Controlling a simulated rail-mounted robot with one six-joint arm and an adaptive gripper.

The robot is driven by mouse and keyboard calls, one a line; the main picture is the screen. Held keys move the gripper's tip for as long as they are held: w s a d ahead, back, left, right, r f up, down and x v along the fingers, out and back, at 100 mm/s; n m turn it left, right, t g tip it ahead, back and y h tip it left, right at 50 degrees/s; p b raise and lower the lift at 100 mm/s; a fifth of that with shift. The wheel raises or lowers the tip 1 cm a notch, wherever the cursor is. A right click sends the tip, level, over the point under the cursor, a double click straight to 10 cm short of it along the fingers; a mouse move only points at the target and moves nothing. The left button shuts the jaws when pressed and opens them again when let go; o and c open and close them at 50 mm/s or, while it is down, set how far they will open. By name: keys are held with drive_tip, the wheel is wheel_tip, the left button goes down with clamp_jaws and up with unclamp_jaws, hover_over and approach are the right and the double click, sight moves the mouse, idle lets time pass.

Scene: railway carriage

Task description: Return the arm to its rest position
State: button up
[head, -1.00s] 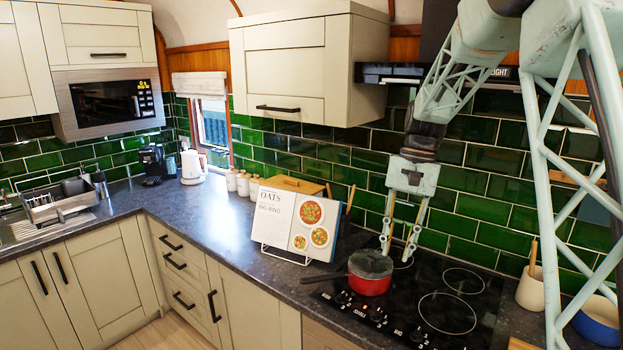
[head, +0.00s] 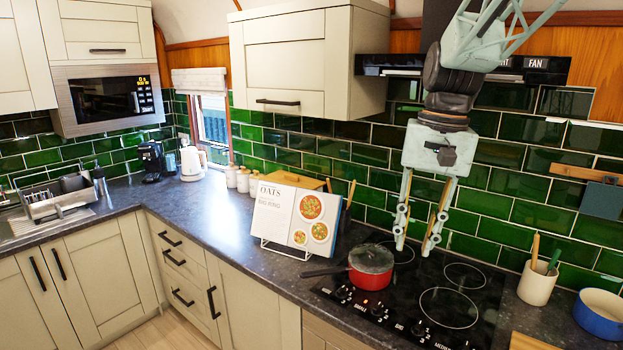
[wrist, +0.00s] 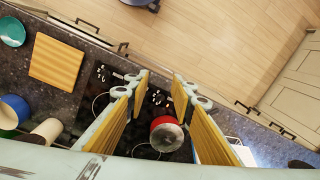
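My gripper (head: 415,246) hangs fingers-down over the back of the black hob (head: 480,312). Its two fingers are spread apart with nothing between them in the head view. A red saucepan with a lid (head: 370,268) sits on the hob's front left, to the left of and nearer than my gripper, its handle pointing left. In the wrist view the wood-coloured finger pads (wrist: 160,125) are wide apart. The red saucepan (wrist: 166,136) shows in the gap between them but lies below on the hob. My upper arm runs out of the top of the head view.
An open cookbook (head: 292,218) stands left of the hob. A utensil pot (head: 538,283) and a blue pan (head: 600,315) stand on the right. A cooker hood (head: 400,68) and a wall cabinet (head: 300,60) hang above. The wrist view shows a wooden board (wrist: 60,62).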

drive_tip(key=s+f+n+t+b, duration=0.1)
drive_tip(key=s+t+b, duration=0.1)
drive_tip(key=s, duration=1.4)
drive_tip(key=s+f+n+t+h+b, duration=0.1)
drive_tip(key=s+f+n+t+b, duration=0.1)
drive_tip(key=s, duration=1.4)
drive_tip(key=shift+s+a+n+b, duration=0.2)
drive_tip(key=shift+n+b, duration=0.1)
drive_tip(key=shift+b, duration=0.3)
drive_tip(key=shift+w, duration=0.1)
